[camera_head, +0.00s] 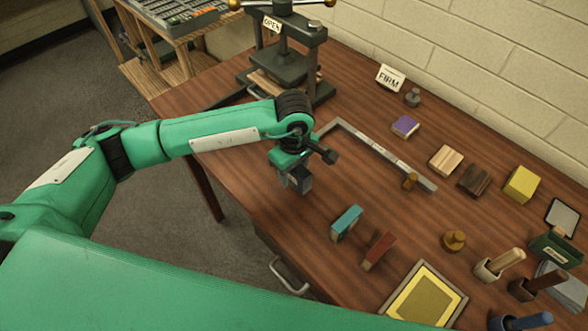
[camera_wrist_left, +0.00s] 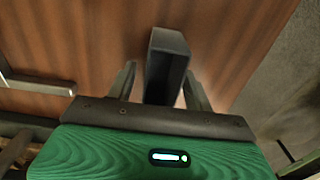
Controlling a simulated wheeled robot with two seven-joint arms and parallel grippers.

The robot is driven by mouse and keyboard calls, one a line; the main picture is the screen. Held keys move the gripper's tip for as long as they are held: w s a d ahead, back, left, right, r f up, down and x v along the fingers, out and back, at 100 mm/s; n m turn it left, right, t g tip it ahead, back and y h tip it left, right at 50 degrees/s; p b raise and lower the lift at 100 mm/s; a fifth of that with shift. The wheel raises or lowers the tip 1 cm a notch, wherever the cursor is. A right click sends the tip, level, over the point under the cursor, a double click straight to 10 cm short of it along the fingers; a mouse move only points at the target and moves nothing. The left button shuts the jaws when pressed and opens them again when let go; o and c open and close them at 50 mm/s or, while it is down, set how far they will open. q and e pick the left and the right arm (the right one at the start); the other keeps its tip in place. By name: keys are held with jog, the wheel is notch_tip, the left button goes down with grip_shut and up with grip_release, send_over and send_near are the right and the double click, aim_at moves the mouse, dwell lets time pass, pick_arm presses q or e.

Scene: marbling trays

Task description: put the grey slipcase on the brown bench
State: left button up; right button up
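The grey slipcase (camera_head: 303,183) is a small dark grey box near the left edge of the brown bench (camera_head: 400,225), directly under my left gripper (camera_head: 290,172). In the left wrist view the slipcase (camera_wrist_left: 168,58) stands between the two fingers of the left gripper (camera_wrist_left: 160,85). The fingers are apart, with a gap beside the slipcase at least on the left side. My arm hides part of the slipcase in the head view. I cannot tell whether its base touches the bench. My right gripper is not in view.
A metal corner square (camera_head: 375,150) lies right of the gripper. A teal block (camera_head: 346,223) and a red block (camera_head: 378,250) stand in front. A press (camera_head: 285,65) is at the back. Several small blocks and a yellow framed tray (camera_head: 458,300) are to the right.

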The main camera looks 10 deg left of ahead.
pick_arm(q)
jog(key=shift+r, duration=0.1)
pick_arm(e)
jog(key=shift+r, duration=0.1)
pick_arm(q)
jog(key=shift+r, duration=0.2)
notch_tip(320, 180, up, 3)
jog(key=shift+f+b, duration=0.15)
jog(key=shift+b, duration=0.25)
notch_tip(320, 180, up, 9)
jog(key=b, duration=0.2)
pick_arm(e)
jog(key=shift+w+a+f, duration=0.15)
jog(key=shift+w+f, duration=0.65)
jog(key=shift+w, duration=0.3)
